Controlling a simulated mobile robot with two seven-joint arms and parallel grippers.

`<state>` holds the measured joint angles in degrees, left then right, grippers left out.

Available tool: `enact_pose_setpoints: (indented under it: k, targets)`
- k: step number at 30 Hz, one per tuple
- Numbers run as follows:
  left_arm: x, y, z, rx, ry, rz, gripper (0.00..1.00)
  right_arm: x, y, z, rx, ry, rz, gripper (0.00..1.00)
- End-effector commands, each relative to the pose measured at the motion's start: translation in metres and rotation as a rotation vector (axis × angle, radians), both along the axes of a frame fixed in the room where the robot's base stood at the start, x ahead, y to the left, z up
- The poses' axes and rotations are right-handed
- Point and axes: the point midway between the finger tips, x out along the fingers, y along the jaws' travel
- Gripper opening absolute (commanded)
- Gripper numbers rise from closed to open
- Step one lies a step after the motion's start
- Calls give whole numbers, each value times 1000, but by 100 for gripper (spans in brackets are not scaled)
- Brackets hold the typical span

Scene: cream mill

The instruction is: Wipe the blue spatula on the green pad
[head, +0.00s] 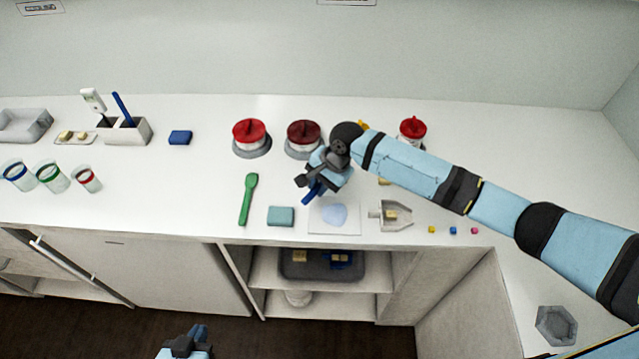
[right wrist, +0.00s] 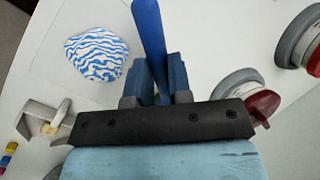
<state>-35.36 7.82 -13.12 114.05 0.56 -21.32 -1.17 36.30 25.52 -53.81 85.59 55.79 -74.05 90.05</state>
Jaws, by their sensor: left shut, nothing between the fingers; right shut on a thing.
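My right gripper (head: 316,184) is shut on the blue spatula (head: 312,194), above the counter near the white sheet. The green pad (head: 281,216), a teal rounded block, lies on the counter just left of the white sheet. The spatula appears apart from the pad. My left gripper (head: 188,342) is shut and empty at the bottom, in front of the cabinets.
A blue-and-white patch (right wrist: 97,55) lies on the white sheet (head: 350,229). Red-lidded jars (head: 249,130) stand behind. A blue block (head: 180,138) and holder (head: 133,134) are further left.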

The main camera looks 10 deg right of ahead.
Motion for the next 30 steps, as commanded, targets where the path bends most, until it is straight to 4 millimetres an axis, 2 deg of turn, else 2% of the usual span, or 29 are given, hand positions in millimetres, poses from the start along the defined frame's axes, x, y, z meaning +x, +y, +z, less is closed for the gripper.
enact_pose_setpoints:
  k: [23, 30]
  targets:
    - [0, 0, 3, -1, 0, -1, 0, -1, 0, -1, -1, 2, 0, 0]
    - [0, 0, 11, 0, 0, 0, 0, -5, 4, 1, 1, 4, 0, 0]
